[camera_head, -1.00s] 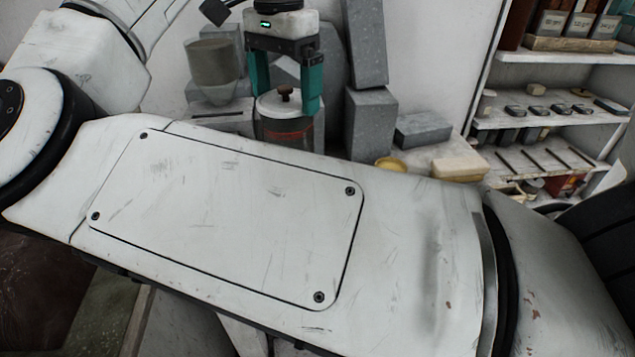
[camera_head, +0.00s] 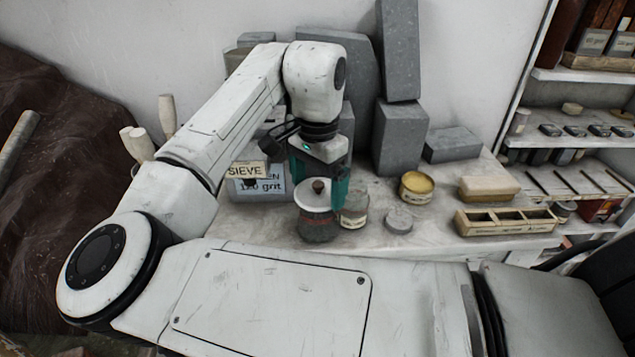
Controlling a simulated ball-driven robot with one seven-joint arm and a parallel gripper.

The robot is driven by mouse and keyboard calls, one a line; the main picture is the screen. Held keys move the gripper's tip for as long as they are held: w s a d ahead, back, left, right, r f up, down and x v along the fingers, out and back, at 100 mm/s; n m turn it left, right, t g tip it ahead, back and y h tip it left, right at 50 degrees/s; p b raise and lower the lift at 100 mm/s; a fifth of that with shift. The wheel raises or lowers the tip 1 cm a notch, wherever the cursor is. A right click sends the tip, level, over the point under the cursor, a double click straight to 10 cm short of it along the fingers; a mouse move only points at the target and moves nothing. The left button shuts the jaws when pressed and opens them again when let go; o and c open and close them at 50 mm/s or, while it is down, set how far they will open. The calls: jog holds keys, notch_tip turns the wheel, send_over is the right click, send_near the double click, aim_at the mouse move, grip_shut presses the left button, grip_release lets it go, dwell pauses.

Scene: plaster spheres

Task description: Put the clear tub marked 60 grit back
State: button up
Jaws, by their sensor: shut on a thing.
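My gripper (camera_head: 322,192), with teal fingers, is shut on a clear tub (camera_head: 319,228) that has a white lid, a brown knob and dark contents. The fingers sit at either side of the lid. The tub looks upright and is near the front edge of the stone worktop; I cannot tell whether its base touches the top. No 60 grit marking can be read on it from here. A smaller clear jar with a pale label (camera_head: 354,207) stands just behind it on the right, partly hidden.
A grey disc (camera_head: 398,221), a yellow tin (camera_head: 417,188) and a divided wooden tray (camera_head: 506,221) stand right of the tub. Grey blocks (camera_head: 400,140) stand behind. Shelves (camera_head: 560,76) hold labelled containers at right.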

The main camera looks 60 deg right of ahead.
jog(key=shift+f, duration=0.3)
jog(key=o, duration=1.1)
